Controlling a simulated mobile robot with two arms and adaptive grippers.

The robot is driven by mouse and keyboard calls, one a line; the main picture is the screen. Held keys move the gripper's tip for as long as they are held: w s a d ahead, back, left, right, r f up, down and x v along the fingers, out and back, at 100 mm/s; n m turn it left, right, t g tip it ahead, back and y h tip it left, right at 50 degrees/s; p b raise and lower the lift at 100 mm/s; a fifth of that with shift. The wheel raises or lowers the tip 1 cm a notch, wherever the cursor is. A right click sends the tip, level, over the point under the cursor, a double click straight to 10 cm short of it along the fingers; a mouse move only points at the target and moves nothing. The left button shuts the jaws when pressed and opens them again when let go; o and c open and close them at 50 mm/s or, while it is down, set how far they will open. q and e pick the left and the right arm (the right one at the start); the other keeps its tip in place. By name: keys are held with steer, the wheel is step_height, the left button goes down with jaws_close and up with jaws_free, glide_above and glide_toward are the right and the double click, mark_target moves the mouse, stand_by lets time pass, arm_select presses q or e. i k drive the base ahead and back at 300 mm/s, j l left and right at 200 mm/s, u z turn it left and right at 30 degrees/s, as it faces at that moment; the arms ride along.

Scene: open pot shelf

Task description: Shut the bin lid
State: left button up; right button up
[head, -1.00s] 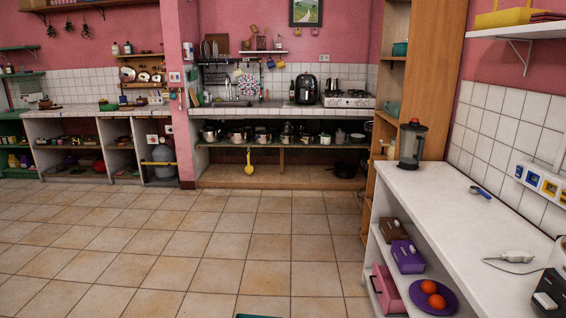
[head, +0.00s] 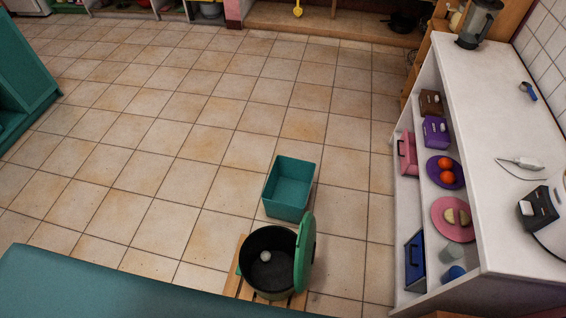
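A round black bin (head: 257,280) stands on a wooden slatted base on the floor, at the bottom middle of the head view. Its green lid (head: 306,250) is open and stands upright at the bin's right side. A small white round thing (head: 266,256) lies inside the bin. Neither of my grippers shows in the head view.
A teal open box (head: 289,188) stands on the floor just behind the bin. A white counter (head: 490,140) with shelves of boxes and plates runs along the right. A teal surface (head: 90,290) crosses the lower left. The tiled floor between is clear.

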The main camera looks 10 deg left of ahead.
mark_target(305, 244)
steer(key=k+l, duration=0.25)
steer(key=k, duration=0.15)
steer(key=k+l, duration=0.2)
steer(key=k, duration=0.2)
steer(key=k+l, duration=0.25)
steer(key=k+j, duration=0.1)
steer(key=k, duration=0.55)
